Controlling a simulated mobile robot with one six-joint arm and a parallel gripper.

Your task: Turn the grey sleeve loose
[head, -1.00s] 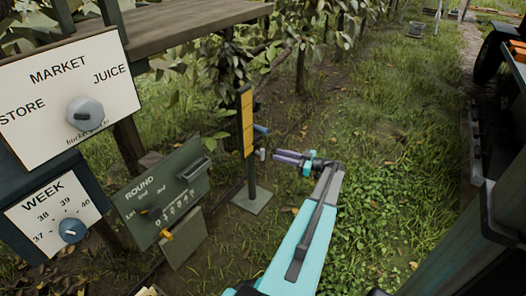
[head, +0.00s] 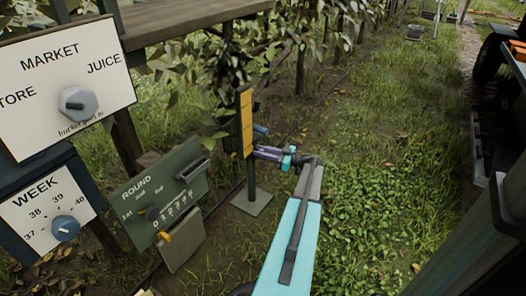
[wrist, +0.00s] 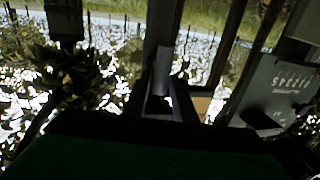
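A post with a yellow panel (head: 246,122) stands on a square grey foot plate. A blue fitting (head: 261,129) sticks out from its side. My gripper (head: 262,152), with purple fingers, reaches the post just below that fitting, at the spot of the grey sleeve. The fingers hide the sleeve in the head view. In the wrist view a light grey cylinder, seemingly the grey sleeve (wrist: 163,72), stands between my dark fingers. The wrist picture is too dark to tell whether the fingers press on it.
A green ROUND board (head: 160,195) with a counter stands left of the post. MARKET (head: 60,85) and WEEK (head: 45,210) dial panels are at the far left. Grass right of my arm is open, and a dark vehicle stands at the right edge.

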